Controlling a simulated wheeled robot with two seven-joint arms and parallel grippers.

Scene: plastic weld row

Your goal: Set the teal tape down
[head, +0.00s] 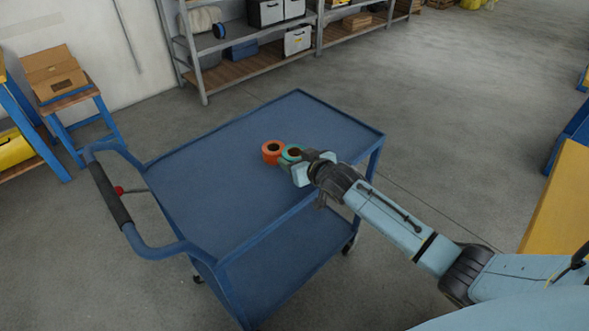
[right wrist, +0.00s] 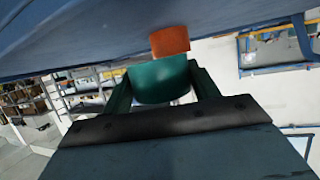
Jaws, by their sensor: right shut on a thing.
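The teal tape (head: 291,152) is a roll held at the end of my right gripper (head: 297,162), over the blue cart's top shelf. My right gripper is shut on it. In the right wrist view the teal tape (right wrist: 160,82) sits between the two fingers of my right gripper (right wrist: 160,88). An orange tape roll (head: 272,151) is just left of the teal one on the cart top. The orange roll also shows behind the teal one in the right wrist view (right wrist: 169,41). I cannot tell whether the teal tape touches the shelf. My left gripper is not in view.
The blue cart (head: 200,185) has a raised rim and a handle at its left end. Its top is otherwise bare. Grey shelving (head: 190,60) stands behind, and a stool with a cardboard box (head: 55,80) stands at the left.

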